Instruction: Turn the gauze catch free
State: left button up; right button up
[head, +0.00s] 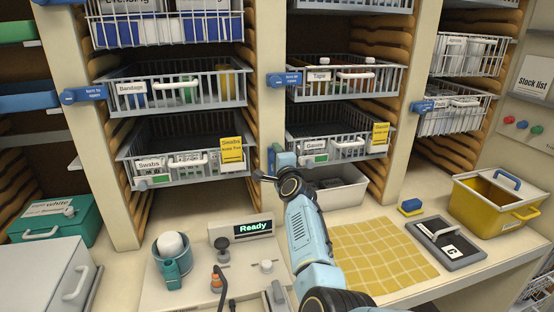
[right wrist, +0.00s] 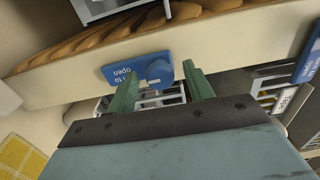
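The gauze catch (right wrist: 136,69) is a blue bar with a round knob, mounted on the cream post. It stands lengthwise along the post, unlike the tape catch (head: 286,79) above, which lies across it. In the head view a blue sliver of the gauze catch (head: 272,157) shows beside my right wrist. The gauze basket (head: 345,152) is a white wire basket to its right. My right gripper (right wrist: 160,70) is open at the catch, its green fingers apart with the knob between their tips; contact cannot be told. My left gripper is out of view.
Wire baskets for swabs (head: 190,165), bandage (head: 185,92) and tape (head: 345,82) surround the post. The mat is clear.

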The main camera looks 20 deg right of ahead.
jog(key=s+a, duration=0.2)
jog(key=s, duration=1.1)
jog(key=shift+a, duration=0.15)
jog(key=shift+s, duration=0.1)
dwell(0.4)
